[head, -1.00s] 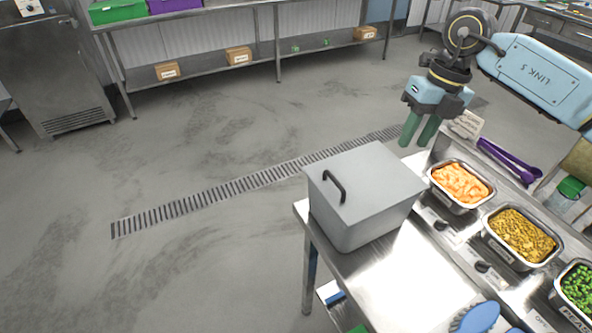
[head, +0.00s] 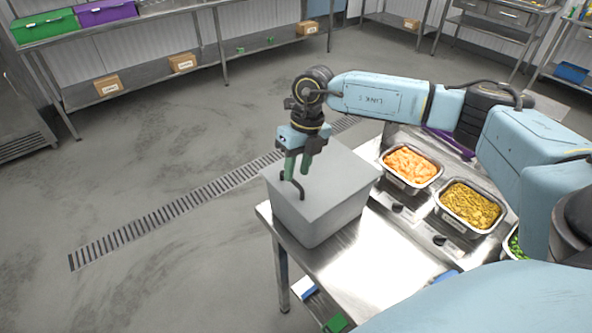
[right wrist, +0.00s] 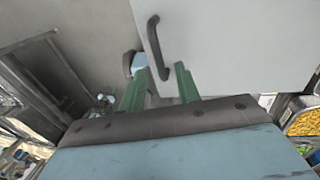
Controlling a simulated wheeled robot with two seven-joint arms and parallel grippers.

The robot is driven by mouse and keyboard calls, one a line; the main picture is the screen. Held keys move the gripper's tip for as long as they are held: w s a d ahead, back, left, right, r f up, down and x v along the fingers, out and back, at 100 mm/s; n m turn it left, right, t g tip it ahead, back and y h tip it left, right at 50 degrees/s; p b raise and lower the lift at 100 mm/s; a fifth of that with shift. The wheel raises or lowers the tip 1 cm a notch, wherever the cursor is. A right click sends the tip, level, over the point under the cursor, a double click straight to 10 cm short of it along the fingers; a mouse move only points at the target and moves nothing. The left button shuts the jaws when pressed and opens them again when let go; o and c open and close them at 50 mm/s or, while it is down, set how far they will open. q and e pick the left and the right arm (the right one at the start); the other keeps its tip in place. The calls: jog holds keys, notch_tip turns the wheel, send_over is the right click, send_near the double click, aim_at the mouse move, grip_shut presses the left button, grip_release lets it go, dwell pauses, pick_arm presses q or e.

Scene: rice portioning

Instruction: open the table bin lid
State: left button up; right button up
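The grey table bin (head: 318,222) stands on the left end of the steel counter, with its flat lid (head: 335,180) closed. A dark bar handle (head: 299,188) is fixed on the lid near its left edge; it also shows in the right wrist view (right wrist: 157,47). My right gripper (head: 297,172) points down over the handle side of the lid. Its green fingers are apart in the right wrist view (right wrist: 160,75), with the handle just beyond and roughly between the tips. I see nothing held. Whether a finger touches the handle I cannot tell. My left gripper is not in view.
Steel food pans with orange pieces (head: 411,165) and yellow-brown food (head: 470,205) sit right of the bin. Purple utensils (head: 447,143) lie behind them. The counter top (head: 350,268) in front of the bin is bare. Open floor lies to the left.

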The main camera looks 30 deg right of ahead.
jog(key=shift+a+f, duration=0.2)
jog(key=shift+f, duration=0.8)
grip_shut()
